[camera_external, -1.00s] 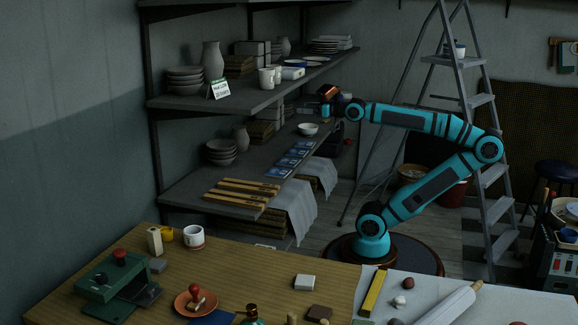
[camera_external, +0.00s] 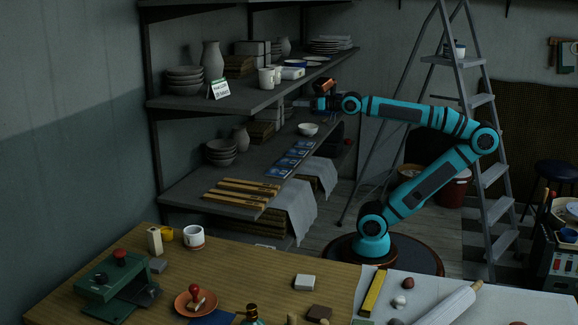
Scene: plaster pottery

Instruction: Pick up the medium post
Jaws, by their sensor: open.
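I cannot make out the medium post for certain; nothing in view is clearly recognizable as it. My gripper (camera_external: 304,103) is small and dark here, at the far end of the teal arm. It points left toward the space between the two shelf boards, above the back part of the lower shelf. Its jaws are open, and I see nothing held in them. Grey blocky items stand on the lower shelf behind and left of the gripper, partly hidden by the upper shelf's edge.
The upper shelf (camera_external: 240,102) runs close above the gripper. The lower shelf (camera_external: 200,185) holds a white bowl (camera_external: 308,129), blue packets (camera_external: 289,158) and wooden strips (camera_external: 243,190). A stepladder (camera_external: 482,100) stands right of the shelves. The table (camera_external: 250,275) in front holds tools and pottery items.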

